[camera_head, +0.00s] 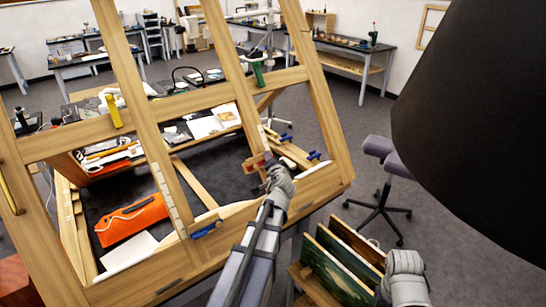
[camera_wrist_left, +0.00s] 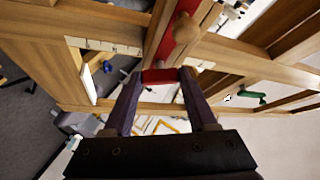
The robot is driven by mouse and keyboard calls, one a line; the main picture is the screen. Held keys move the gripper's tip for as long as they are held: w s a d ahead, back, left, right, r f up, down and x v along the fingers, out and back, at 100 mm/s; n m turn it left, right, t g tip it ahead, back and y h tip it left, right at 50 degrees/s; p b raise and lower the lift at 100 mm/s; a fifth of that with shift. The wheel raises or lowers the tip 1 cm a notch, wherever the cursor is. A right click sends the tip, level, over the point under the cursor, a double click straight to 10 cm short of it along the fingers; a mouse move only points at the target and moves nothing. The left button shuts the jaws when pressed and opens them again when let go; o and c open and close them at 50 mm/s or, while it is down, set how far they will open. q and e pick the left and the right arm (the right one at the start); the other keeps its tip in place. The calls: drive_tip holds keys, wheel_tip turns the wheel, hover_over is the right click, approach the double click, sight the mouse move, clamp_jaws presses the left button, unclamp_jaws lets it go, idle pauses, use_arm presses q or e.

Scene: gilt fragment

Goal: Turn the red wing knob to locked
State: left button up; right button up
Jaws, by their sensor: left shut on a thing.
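The red wing knob shows in the left wrist view (camera_wrist_left: 160,76) as a red piece between my left fingertips. My left gripper (camera_wrist_left: 161,80) is shut on it. A longer red strip with a round wooden knob (camera_wrist_left: 187,28) lies just beyond, and I cannot tell how it joins the held piece. The knob's exact angle and any lock mark cannot be made out. Only my right arm's grey wrist shows at the lower right; its fingers are out of view.
The frame also carries a blue handle (camera_head: 207,229), a green handle (camera_head: 258,74) and a yellow handle (camera_head: 113,111). An orange pouch (camera_head: 132,219) lies behind the frame. A rack of panels (camera_head: 340,262) stands at lower right, near my right arm. A stool (camera_head: 385,150) is beyond.

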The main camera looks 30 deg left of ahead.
use_arm(q)
drive_tip(key=m+g+h+p, duration=0.1)
drive_tip(key=m+p, duration=0.2)
drive_tip(key=m+g+h+p, duration=0.1)
drive_tip(key=m+h+p, duration=0.1)
drive_tip(key=m+p, duration=0.1)
drive_tip(key=r+m+g+h+p, duration=0.1)
drive_tip(key=m+g+p, duration=0.1)
drive_tip(key=m+p, duration=0.2)
drive_tip(key=shift+w+a+m+h, duration=0.2)
drive_tip(key=shift+w+m+h, duration=0.1)
drive_tip(key=shift+m, duration=0.2)
drive_tip(key=shift+m+g+p, duration=0.8)
drive_tip(key=shift+m+p, duration=0.1)
drive_tip(key=shift+m, duration=0.1)
drive_tip(key=shift+w+m+g+p, duration=0.15)
drive_tip(key=shift+m+g+p, duration=0.55)
drive_tip(key=shift+m, duration=0.4)
drive_tip(key=shift+m+g, duration=0.7)
drive_tip(key=shift+m, duration=0.2)
drive_tip(key=shift+w+m+g+p, duration=0.1)
drive_tip(key=shift+m+g+p, duration=0.25)
drive_tip(key=shift+m+g, duration=0.35)
drive_tip(key=shift+m, duration=0.3)
drive_tip(key=o, duration=1.4)
drive_tip(key=shift+c, duration=0.2)
